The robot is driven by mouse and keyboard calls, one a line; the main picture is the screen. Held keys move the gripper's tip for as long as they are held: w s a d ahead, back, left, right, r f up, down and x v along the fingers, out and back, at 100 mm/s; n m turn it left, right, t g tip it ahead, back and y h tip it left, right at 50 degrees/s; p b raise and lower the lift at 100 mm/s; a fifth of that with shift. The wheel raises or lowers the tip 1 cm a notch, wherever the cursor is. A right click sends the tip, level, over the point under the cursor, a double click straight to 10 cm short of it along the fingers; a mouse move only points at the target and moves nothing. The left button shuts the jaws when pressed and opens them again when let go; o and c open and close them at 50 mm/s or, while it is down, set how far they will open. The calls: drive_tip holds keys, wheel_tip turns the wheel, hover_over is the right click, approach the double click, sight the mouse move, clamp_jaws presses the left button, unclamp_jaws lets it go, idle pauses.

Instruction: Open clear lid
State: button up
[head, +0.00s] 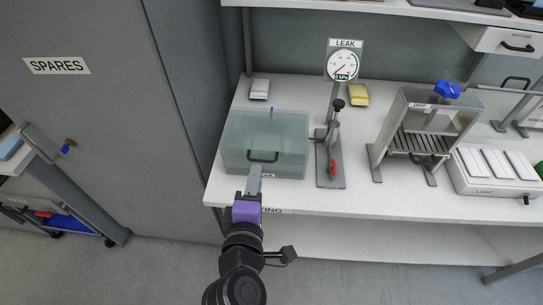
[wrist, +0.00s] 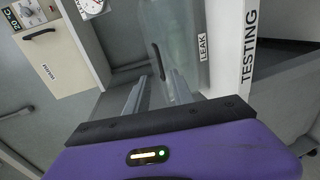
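The clear lid (head: 265,130) is a see-through greenish box-shaped cover on the white bench, with a dark handle (head: 263,156) on its front. It looks shut. In the wrist view the lid (wrist: 185,30) is at the top middle, with its handle (wrist: 158,62) just beyond my fingertips. My gripper (head: 255,168) is right in front of the handle in the head view. In the wrist view its two grey fingers (wrist: 158,80) are apart with nothing between them. I cannot tell whether a fingertip touches the handle.
A LEAK gauge (head: 343,65) on a post and a stand with a red-tipped lever (head: 331,160) are close right of the lid. A grey SPARES cabinet (head: 90,110) is at the left.

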sight(261, 161)
drive_tip(key=p+x, duration=0.1)
drive_tip(key=x, duration=0.6)
drive_tip(key=shift+w+d+f, duration=0.15)
drive_tip(key=shift+w+f, duration=0.1)
drive_tip(key=shift+w, duration=0.15)
drive_tip(key=shift+c, duration=0.4)
clamp_jaws()
drive_tip(key=shift+f, duration=0.1)
